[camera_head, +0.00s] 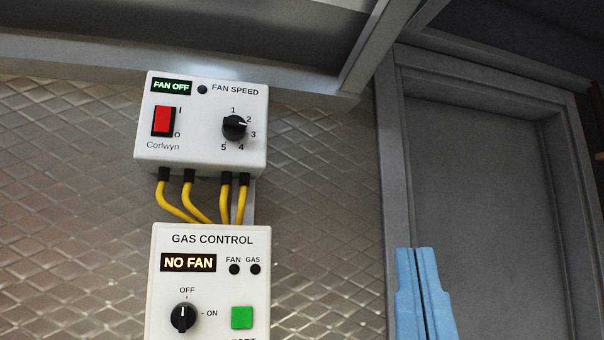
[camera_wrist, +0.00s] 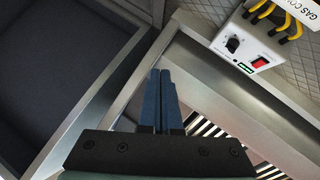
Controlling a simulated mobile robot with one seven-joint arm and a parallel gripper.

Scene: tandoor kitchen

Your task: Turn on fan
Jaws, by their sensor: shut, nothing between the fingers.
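The white fan control box (camera_head: 200,150) is on the metal wall, upper left of centre in the head view. Its display (camera_head: 171,86) reads FAN OFF. It has a red rocker switch (camera_head: 163,121) marked I and O, and a black speed knob (camera_head: 235,127) numbered 1 to 5. In the wrist view the box (camera_wrist: 255,45) is at the upper right, with the red switch (camera_wrist: 261,62) visible. My gripper's blue fingers (camera_head: 421,290) are at the lower right of the head view, shut and empty, right of the box and apart from it. They also show in the wrist view (camera_wrist: 160,75).
A white gas control box (camera_head: 211,270) hangs below, its display reading NO FAN, with a black knob and green button. Yellow cables (camera_head: 180,203) join the boxes. A metal ledge (camera_head: 290,88) runs above; a grey framed panel (camera_head: 490,200) is at right.

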